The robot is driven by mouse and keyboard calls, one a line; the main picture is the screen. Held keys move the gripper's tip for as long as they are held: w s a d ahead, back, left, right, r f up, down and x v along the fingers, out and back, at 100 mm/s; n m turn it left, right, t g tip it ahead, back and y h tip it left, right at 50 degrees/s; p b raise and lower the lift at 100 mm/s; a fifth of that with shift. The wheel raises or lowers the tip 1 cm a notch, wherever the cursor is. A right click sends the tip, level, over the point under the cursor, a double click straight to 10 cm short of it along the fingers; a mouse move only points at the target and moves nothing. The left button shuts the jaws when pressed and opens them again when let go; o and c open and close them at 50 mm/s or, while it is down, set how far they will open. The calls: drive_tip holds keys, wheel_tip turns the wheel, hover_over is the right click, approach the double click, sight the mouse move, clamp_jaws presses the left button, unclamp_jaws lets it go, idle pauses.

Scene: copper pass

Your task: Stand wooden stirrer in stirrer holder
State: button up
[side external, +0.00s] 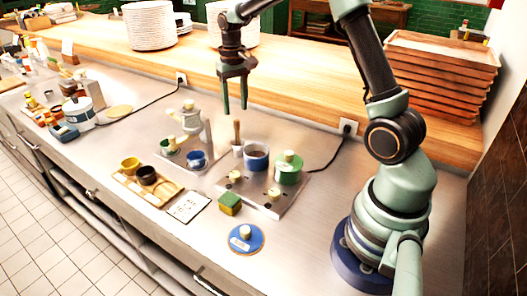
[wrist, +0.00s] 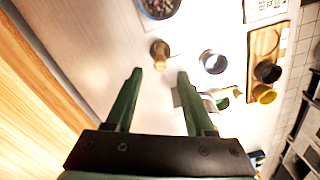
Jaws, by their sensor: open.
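The wooden stirrer (side external: 237,132) stands nearly upright in a small white cup, which looks like the stirrer holder (side external: 238,150), left of the blue pot. In the wrist view the brown stirrer (wrist: 160,48) shows just beyond my fingertips, close to the line midway between them. The holder is hard to make out there. My gripper (side external: 235,109) points down above the stirrer, open and empty, with its fingertips a little higher than the stirrer's top. Both spread fingers of my gripper (wrist: 159,74) show in the wrist view.
The blue pot (side external: 257,158) and a green canister (side external: 288,168) stand right of the holder on a metal plate. A blue cup (side external: 196,159) and a pale grinder-like device (side external: 190,125) stand to the left. A wooden ledge (side external: 290,85) runs behind. The front right counter is mostly clear.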

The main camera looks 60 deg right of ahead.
wheel_tip(320, 180, up, 3)
drive_tip(key=shift+a+f, duration=0.1)
drive_tip(key=shift+f, duration=0.1)
drive_tip(key=s+a+r+n+t, duration=0.2)
drive_tip(key=s+a+r+t, duration=0.1)
drive_tip(key=s+a+r, duration=0.5)
drive_tip(key=s+a+n+t, duration=0.2)
drive_tip(key=s+a, duration=0.3)
drive_tip(key=s, duration=0.3)
drive_tip(key=shift+s+a+f+n+t, duration=0.15)
drive_tip(key=shift+s+f+n+t, duration=0.15)
drive_tip(key=shift+s+f+n, duration=0.1)
